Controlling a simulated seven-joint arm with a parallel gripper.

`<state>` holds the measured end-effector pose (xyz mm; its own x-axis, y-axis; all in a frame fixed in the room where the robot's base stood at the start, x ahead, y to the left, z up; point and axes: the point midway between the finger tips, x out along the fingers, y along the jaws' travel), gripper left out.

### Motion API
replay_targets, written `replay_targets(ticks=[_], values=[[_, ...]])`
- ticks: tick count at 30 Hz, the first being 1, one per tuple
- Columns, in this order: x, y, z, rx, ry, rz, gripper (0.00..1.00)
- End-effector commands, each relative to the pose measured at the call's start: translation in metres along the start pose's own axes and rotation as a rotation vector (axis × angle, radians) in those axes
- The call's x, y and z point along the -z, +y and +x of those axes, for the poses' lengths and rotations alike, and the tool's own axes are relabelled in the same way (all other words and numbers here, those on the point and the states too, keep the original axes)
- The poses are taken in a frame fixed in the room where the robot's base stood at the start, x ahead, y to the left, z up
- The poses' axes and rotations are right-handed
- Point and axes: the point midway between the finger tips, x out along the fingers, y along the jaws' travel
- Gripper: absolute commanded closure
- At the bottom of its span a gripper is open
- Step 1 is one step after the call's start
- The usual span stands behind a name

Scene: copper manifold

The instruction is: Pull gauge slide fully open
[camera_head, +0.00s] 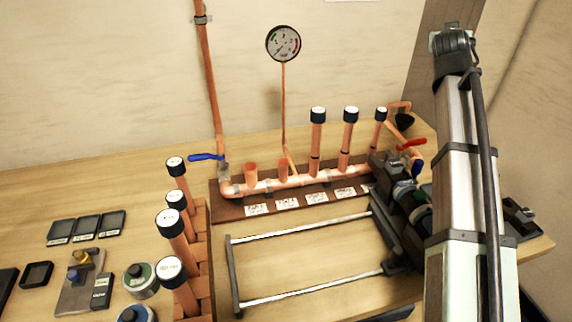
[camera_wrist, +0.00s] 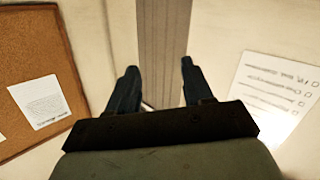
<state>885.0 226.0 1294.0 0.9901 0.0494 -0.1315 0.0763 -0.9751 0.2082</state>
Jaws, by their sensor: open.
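A frame of two pale rails (camera_head: 300,229) lies on the table in front of the manifold. A dark end bar (camera_head: 235,275) joins the rails at the left, and another dark bar (camera_head: 398,240) crosses them at the right. I cannot tell for sure which part is the gauge slide. A round dial gauge (camera_head: 283,43) stands on a thin copper pipe above the manifold. My gripper (camera_wrist: 160,68) is open and empty in the wrist view, with its fingers toward a wall corner. My arm covers the right side of the head view, and the fingertips cannot be made out there.
The copper manifold (camera_head: 290,184) sits on a brown board with capped upright pipes and blue and red valve handles. A rack of capped pipes (camera_head: 180,235) stands left of the rails. Small trays (camera_head: 87,226) and tins (camera_head: 140,279) lie farther left. The table between the rails is clear.

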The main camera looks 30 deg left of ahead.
Motion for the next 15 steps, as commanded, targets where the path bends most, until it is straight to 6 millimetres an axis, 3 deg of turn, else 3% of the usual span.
replay_targets(ticks=[1, 3, 15], values=[[0.011, -0.024, -0.011, 0.023, 0.008, 0.027, 0.49], [0.025, -0.053, -0.026, 0.048, 0.016, 0.07, 0.49], [0.095, -0.196, -0.133, 0.192, 0.037, 0.329, 0.49]])
